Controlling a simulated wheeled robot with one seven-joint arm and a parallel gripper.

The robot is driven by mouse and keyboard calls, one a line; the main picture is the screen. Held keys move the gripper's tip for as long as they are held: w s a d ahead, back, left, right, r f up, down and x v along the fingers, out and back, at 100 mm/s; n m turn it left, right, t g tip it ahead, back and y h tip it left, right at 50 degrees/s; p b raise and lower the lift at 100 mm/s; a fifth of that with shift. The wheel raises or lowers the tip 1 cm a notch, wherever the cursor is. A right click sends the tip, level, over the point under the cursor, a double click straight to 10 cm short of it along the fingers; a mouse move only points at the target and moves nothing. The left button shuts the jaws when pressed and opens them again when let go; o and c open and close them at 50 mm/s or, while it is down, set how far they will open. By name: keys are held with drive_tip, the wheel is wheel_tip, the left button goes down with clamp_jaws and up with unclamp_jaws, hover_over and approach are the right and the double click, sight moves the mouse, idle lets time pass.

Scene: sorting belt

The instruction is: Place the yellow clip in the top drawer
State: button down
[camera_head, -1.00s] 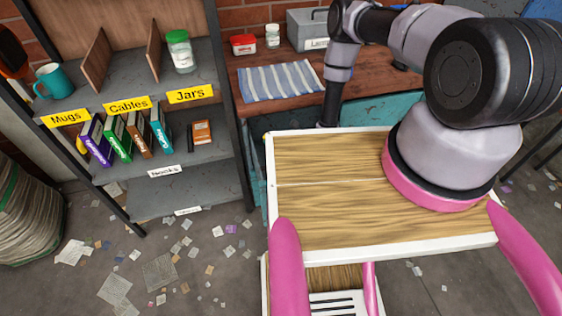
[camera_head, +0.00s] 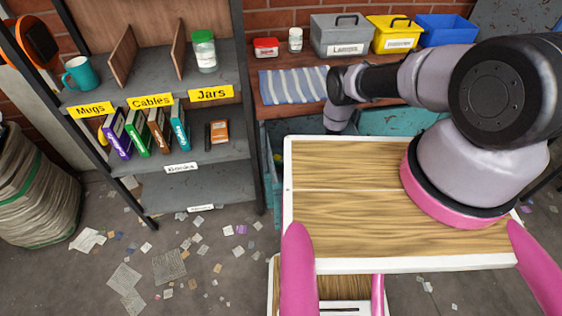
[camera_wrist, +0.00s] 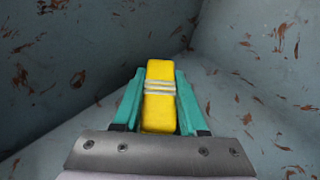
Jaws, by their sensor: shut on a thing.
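In the wrist view the yellow clip (camera_wrist: 158,112), a yellow block with pale silver bands, is held between the teal fingers of my gripper (camera_wrist: 160,75). Around it are grey-blue, rust-flecked walls and a floor (camera_wrist: 75,75) that meet in a corner, like the inside of a metal drawer. I cannot tell from this view which drawer it is. In the head view the teal cabinet (camera_head: 400,121) stands under the workbench. My arm reaches down in front of it, and my gripper and the clip are hidden behind my own wooden tray.
The workbench (camera_head: 290,110) holds a striped cloth (camera_head: 293,85), small jars, a grey toolbox (camera_head: 343,38), a yellow box (camera_head: 392,35) and a blue bin (camera_head: 445,29). A labelled shelf (camera_head: 165,182) with a mug, books and a jar stands left. Paper scraps litter the floor.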

drive_tip(key=shift+f, duration=0.2)
drive_tip(key=c, duration=0.7)
unclamp_jaws()
drive_tip(key=shift+c, duration=0.2)
drive_tip(key=shift+s, duration=0.1)
drive_tip(key=shift+v, duration=3.75)
